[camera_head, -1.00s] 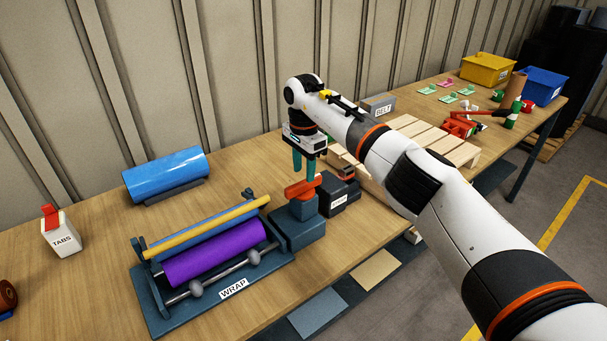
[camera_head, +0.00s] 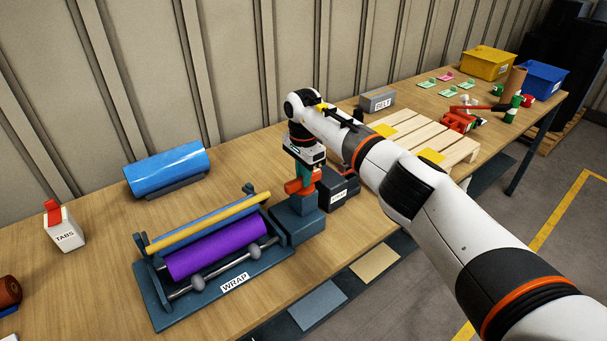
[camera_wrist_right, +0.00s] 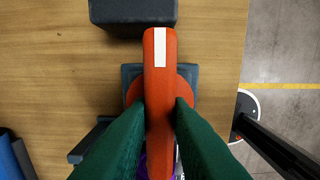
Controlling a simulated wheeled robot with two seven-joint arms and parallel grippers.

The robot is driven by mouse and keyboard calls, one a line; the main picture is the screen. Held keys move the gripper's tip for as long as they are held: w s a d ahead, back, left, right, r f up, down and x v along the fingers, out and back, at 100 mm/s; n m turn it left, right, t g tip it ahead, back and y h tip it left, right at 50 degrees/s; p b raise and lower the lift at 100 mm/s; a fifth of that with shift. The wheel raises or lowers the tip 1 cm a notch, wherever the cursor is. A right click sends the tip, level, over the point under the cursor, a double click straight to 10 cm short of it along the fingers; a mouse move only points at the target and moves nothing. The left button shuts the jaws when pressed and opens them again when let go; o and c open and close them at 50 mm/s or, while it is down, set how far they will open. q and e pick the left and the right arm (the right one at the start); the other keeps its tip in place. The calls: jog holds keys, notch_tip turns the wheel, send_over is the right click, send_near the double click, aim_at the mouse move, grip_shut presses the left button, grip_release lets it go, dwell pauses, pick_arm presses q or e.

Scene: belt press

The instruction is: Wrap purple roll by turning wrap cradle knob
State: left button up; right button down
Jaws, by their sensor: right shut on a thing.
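The purple roll (camera_head: 215,247) lies in the wrap cradle (camera_head: 180,313), below a yellow roller (camera_head: 208,222). The cradle's red-orange knob (camera_head: 293,187) tops the blue-grey block at its right end. My right gripper (camera_head: 303,180) points down from above and is shut on the knob. In the right wrist view the knob (camera_wrist_right: 160,75) is a long red bar with a white mark at its far end, and the green fingers (camera_wrist_right: 160,112) close on both its sides. A bit of purple shows below. My left gripper is not in view.
A blue roll (camera_head: 166,170) lies behind the cradle, and a white TABS box (camera_head: 62,227) stands at the left. A dark labelled device (camera_head: 340,190) is close beside the knob. A wooden pallet (camera_head: 450,150) and yellow (camera_head: 488,63) and blue bins (camera_head: 543,80) are farther right.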

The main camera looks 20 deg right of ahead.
jog(key=shift+m+b, duration=0.6)
jog(key=shift+m, duration=0.3)
jog(key=shift+m+b, duration=0.55)
jog(key=shift+m, duration=0.65)
jog(key=m+b, duration=0.1)
jog(key=m, duration=0.4)
jog(key=shift+m, duration=0.3)
jog(key=m, duration=0.5)
jog(key=shift+r+m, duration=0.1)
jog(key=shift+m, duration=2.4)
jog(key=c, duration=1.3)
grip_release()
